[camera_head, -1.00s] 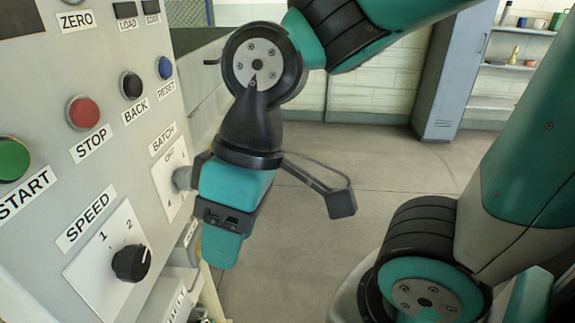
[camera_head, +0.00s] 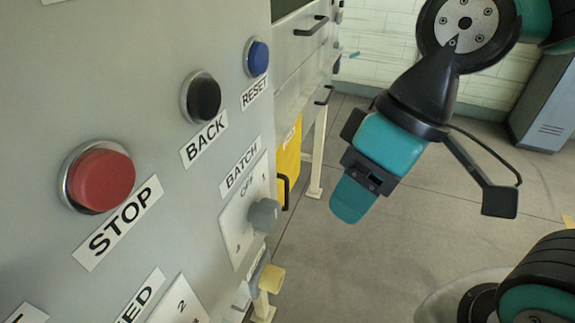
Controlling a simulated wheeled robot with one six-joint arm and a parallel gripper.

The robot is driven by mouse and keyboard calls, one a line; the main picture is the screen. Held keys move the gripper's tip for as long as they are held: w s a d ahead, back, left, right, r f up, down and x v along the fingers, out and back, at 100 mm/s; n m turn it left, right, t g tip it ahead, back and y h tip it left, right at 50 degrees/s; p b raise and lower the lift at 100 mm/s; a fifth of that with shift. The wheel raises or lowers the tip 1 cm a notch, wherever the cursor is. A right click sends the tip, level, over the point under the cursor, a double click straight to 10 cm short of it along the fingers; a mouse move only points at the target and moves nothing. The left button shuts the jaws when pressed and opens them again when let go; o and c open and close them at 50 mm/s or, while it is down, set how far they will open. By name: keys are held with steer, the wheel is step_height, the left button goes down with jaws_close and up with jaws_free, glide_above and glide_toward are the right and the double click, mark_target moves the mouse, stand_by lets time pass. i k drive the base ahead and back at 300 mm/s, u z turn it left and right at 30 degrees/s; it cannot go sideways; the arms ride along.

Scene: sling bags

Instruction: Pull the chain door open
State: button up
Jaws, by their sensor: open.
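A yellow door or panel (camera_head: 288,163) shows edge-on beyond the right edge of the grey control panel. It carries a small label too small to read and a black handle (camera_head: 284,191) low on its side. I cannot tell for sure that it is the chain door. It looks closed. My gripper (camera_head: 352,203) hangs over the floor to the right of the yellow panel, tilted down and to the left. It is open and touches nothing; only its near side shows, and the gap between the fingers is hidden.
The control panel (camera_head: 120,130) fills the left, with a red STOP button (camera_head: 102,180), BACK and RESET buttons and a BATCH knob (camera_head: 263,214) jutting right. Cream legs (camera_head: 317,165) and drawers stand behind. A grey cabinet (camera_head: 548,105) is at the right. The floor between is clear.

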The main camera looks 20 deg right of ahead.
mark_target(288, 156)
steer(key=u, duration=0.05)
steer(key=k, duration=1)
steer(key=z, duration=1.2)
steer(key=i, duration=1.15)
steer(key=u, duration=1.2)
